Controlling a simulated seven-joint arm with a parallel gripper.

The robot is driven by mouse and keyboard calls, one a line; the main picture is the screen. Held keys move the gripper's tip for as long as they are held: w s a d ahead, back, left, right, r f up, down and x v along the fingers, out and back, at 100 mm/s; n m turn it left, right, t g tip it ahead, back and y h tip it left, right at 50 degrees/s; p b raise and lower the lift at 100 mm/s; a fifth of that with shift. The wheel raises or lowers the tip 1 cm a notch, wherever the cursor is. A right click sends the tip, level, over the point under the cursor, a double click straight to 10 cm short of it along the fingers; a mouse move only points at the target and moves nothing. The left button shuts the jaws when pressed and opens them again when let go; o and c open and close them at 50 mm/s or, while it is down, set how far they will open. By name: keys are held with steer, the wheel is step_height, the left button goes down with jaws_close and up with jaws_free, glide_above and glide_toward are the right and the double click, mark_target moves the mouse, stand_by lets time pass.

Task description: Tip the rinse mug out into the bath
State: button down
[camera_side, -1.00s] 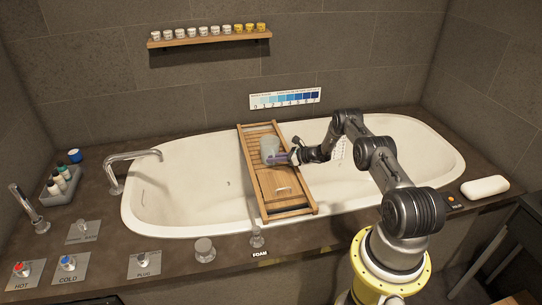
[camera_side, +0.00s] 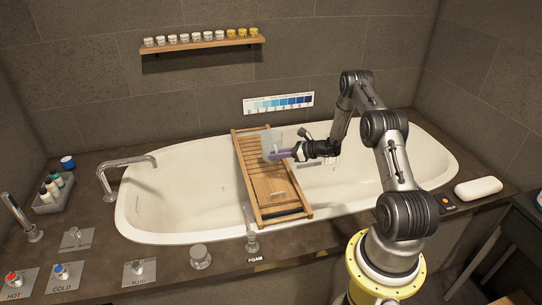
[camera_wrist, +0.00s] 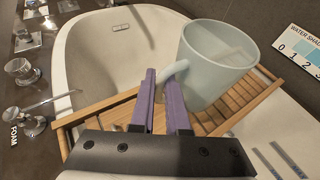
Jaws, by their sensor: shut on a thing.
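The rinse mug (camera_wrist: 215,65) is pale, bluish and translucent, with a handle on its near side in the wrist view. My gripper (camera_wrist: 163,78) has purple fingers shut on the mug's handle. In the side view the mug (camera_side: 271,146) is held roughly upright above the wooden bath tray, with my gripper (camera_side: 285,154) reaching it from the right. The mug's contents cannot be made out. The white bath (camera_side: 190,185) lies below, and its basin looks empty of water.
The wooden tray (camera_side: 272,190) spans the bath under the mug. Open basin lies to either side. A chrome spout (camera_side: 125,165) reaches over the left end. Taps and knobs (camera_side: 200,255) line the front edge. A shade chart (camera_side: 278,104) hangs on the back wall.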

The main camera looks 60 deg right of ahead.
steer(key=s+a+r, duration=0.3)
steer(key=s, duration=0.1)
steer(key=w+a+f+m+h, duration=0.1)
steer(key=w+a, duration=0.1)
steer(key=w, duration=0.3)
steer(key=w+a+f+m+h, duration=0.1)
steer(key=w+a+f+h, duration=0.1)
steer(key=w, duration=0.3)
steer(key=w+a+m+t+y, duration=0.1)
steer(key=w+a+m+y, duration=0.35)
steer(key=a, duration=1.15)
steer(key=w+d+f+m+t+y, duration=0.1)
steer(key=d+m+t, duration=0.5)
steer(key=m, duration=0.7)
step_height(320, 180, down, 2)
steer(key=shift+d+f+y, duration=0.2)
steer(key=shift+d+y, duration=0.55)
steer(key=shift+d, duration=0.3)
